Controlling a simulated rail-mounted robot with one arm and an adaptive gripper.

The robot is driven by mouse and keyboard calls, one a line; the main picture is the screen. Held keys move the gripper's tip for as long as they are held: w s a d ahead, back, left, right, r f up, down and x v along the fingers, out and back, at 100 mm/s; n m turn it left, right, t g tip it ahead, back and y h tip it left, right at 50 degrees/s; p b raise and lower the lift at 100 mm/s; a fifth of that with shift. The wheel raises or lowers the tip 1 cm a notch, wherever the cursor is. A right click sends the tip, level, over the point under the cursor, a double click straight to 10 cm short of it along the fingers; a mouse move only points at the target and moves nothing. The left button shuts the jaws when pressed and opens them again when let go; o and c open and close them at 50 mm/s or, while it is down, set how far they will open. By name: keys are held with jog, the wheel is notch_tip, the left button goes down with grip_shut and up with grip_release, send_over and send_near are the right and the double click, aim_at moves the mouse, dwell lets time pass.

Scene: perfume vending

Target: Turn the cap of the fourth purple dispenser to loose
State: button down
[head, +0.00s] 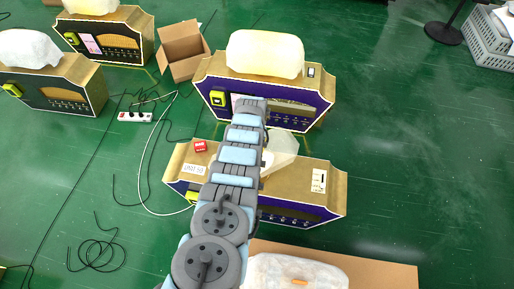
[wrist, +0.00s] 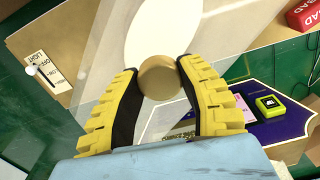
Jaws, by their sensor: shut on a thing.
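The nearer purple dispenser (head: 300,213) has a gold top and stands in the lower middle of the head view. A pale translucent container (head: 284,143) on it is partly hidden by my arm. In the wrist view a round tan cap (wrist: 158,77) stands in front of that translucent container (wrist: 100,90). My gripper (wrist: 158,85) has yellow-backed, dark-padded fingers, one on each side of the cap and closed on it. In the head view my arm hides the cap and the gripper.
Another purple dispenser (head: 285,99) with a cream container (head: 265,53) stands behind. Two dark dispensers are at upper left, near an open cardboard box (head: 183,49). A red box (head: 200,146) sits on the nearer dispenser. Cables and a power strip (head: 135,116) lie left.

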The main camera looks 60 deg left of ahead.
dwell(0.7)
jog(key=c, duration=0.5)
grip_release()
jog(key=shift+c, duration=0.2)
jog(key=shift+r, duration=0.2)
notch_tip(320, 180, up, 12)
jog(key=shift+f, duration=0.2)
dwell(0.5)
dwell(0.5)
